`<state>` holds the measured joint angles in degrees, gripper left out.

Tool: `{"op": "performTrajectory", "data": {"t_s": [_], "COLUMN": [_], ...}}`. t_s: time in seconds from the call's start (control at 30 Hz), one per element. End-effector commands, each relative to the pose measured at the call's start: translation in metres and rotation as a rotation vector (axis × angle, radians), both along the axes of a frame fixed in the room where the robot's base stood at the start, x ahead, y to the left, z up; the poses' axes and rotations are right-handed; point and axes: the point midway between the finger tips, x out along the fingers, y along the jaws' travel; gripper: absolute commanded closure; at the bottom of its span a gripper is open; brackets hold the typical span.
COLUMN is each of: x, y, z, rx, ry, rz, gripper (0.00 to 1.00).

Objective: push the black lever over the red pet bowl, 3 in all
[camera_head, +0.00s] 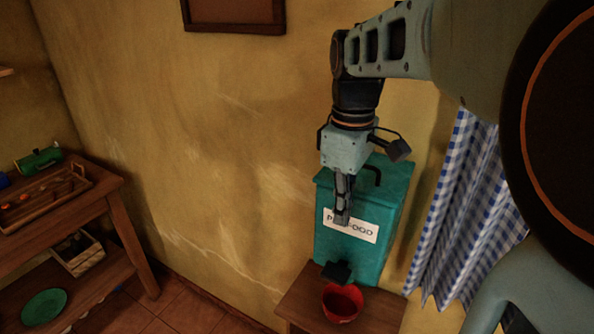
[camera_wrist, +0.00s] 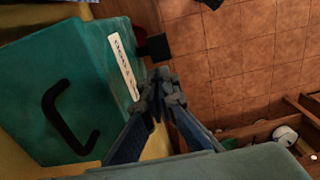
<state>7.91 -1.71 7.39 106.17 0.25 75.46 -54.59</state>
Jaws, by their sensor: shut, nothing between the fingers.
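A teal pet food dispenser (camera_head: 360,245) with a white label stands on a small wooden table against the wall. Its black lever (camera_head: 336,271) sticks out low on the front; it also shows in the wrist view (camera_wrist: 153,47). The red pet bowl (camera_head: 342,303) sits on the table just below the lever.
A black handle (camera_head: 372,174) is on the dispenser's top. A blue checked curtain (camera_head: 468,200) hangs close on the right. The small wooden table (camera_head: 300,300) has little bare room. A wooden shelf (camera_head: 117,205) with a tray stands at the left.

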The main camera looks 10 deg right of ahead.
Motion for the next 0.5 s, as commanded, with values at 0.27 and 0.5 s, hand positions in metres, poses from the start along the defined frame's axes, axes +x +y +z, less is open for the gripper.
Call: {"op": "performTrajectory", "data": {"t_s": [0.27,0.5], "x": [-0.001,-0.002], "y": [0.0,0.0], "z": [-0.035,-0.088], "rx": [0.0,0.0], "ry": [0.006,0.007], "rz": [0.0,-0.001], "gripper": [1.0,1.0]}}
